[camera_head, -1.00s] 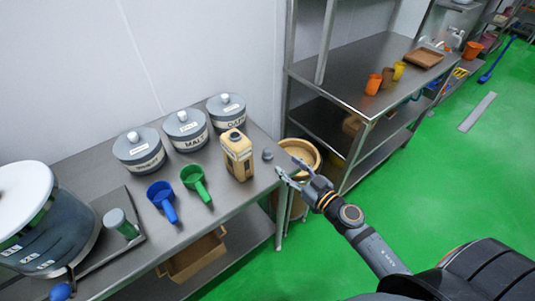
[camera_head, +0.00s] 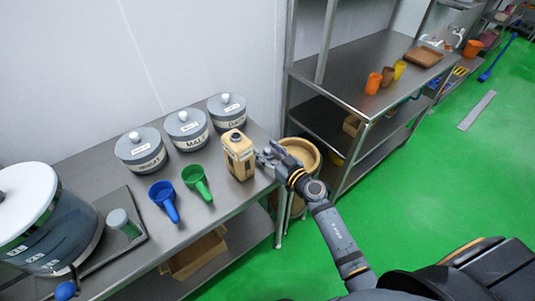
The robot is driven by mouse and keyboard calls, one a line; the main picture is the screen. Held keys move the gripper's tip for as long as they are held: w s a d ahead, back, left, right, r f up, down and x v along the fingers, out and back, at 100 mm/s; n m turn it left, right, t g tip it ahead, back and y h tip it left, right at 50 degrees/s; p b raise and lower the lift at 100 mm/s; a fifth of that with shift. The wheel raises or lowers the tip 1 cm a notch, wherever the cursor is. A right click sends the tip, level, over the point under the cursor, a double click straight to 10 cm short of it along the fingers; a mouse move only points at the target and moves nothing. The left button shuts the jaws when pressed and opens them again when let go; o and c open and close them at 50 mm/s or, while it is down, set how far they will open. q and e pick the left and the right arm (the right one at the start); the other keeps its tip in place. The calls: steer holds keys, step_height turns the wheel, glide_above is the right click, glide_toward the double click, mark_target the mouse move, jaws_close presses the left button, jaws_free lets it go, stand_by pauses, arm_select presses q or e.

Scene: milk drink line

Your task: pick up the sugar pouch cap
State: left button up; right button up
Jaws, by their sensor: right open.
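The sugar pouch (camera_head: 237,160), a tan carton-like pack with a dark spout on top, stands upright near the right end of the steel table. My right gripper (camera_head: 264,158) is open at the table's right end, close beside the pouch. The small grey cap is at the gripper's fingertips; it is mostly hidden by or blends with the grey fingers, and I cannot tell whether they touch it. My left gripper is not in view.
A blue scoop (camera_head: 162,195) and a green scoop (camera_head: 196,179) lie left of the pouch. Lidded grey canisters (camera_head: 186,133) stand behind. A round tan bin (camera_head: 305,150) is beyond the table end. A steel shelf (camera_head: 345,75) stands to the right.

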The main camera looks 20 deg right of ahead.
mark_target(269, 149)
steer(key=shift+s+d+r, duration=0.1)
steer(key=shift+s, duration=0.05)
steer(key=shift+c, duration=0.3)
steer(key=c, duration=0.8)
step_height(269, 149, up, 10)
steer(key=p, duration=0.8)
